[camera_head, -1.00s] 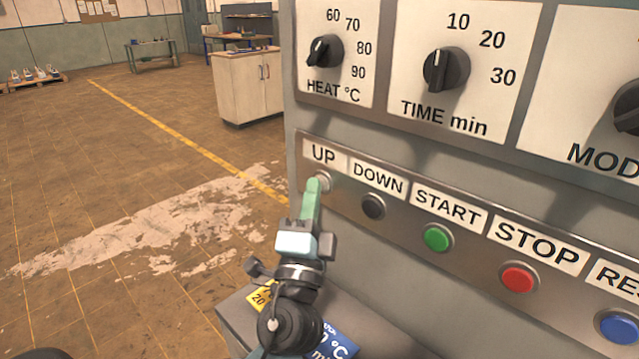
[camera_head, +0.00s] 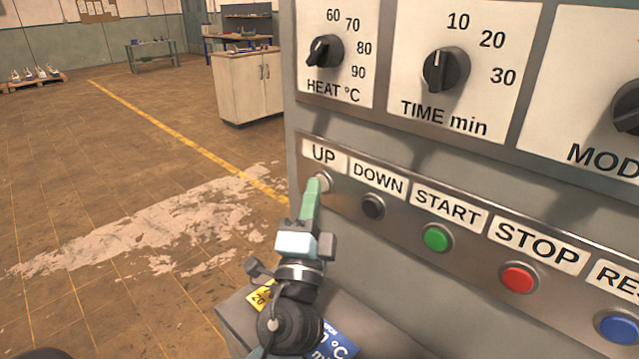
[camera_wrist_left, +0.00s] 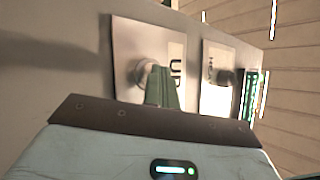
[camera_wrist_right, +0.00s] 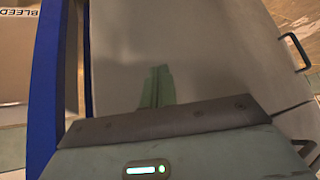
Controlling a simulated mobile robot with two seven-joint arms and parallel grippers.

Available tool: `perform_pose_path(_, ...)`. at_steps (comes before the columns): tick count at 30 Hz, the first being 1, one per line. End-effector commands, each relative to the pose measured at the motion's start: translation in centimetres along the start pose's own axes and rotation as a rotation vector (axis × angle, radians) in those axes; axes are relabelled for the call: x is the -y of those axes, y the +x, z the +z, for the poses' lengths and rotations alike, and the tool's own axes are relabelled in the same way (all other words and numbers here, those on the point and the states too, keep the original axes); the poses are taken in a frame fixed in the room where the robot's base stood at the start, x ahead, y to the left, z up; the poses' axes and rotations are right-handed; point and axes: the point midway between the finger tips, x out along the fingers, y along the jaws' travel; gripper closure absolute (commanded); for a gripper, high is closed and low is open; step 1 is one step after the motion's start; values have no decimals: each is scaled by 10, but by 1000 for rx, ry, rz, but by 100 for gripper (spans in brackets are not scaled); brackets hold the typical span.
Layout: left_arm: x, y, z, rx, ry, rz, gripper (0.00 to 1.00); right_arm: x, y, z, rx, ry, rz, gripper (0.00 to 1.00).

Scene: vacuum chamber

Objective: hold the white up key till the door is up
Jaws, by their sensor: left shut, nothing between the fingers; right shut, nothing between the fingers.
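The white up key (camera_head: 325,181) sits under the UP label (camera_head: 324,155) at the left end of the button row. My left gripper (camera_head: 314,186) is shut and empty, with its green fingertips at the key and covering part of it. In the left wrist view the fingertips (camera_wrist_left: 161,85) overlap the round key (camera_wrist_left: 145,72) beside the UP label; they look to be touching it, but how far it is pressed cannot be told. My right gripper (camera_wrist_right: 158,85) shows only in the right wrist view, shut and empty in front of a grey surface. The door is not recognisable in these views.
To the right of the up key are the black DOWN key (camera_head: 373,207), green START key (camera_head: 437,237), red STOP key (camera_head: 518,279) and blue key (camera_head: 619,328). Dials such as the HEAT dial (camera_head: 325,51) sit above. Open floor (camera_head: 110,190) lies left of the panel.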

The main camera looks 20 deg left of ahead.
Motion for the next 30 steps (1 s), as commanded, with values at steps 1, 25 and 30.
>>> perform_pose_path(1,0,0,0,-1,0,1,100,0,0,0,0,0,0,100)
perform_pose_path(25,0,0,0,-1,0,1,100,1,-4,8,16,2,-2,100)
perform_pose_path(30,0,0,0,-1,0,1,100,1,-3,6,13,2,-1,100)
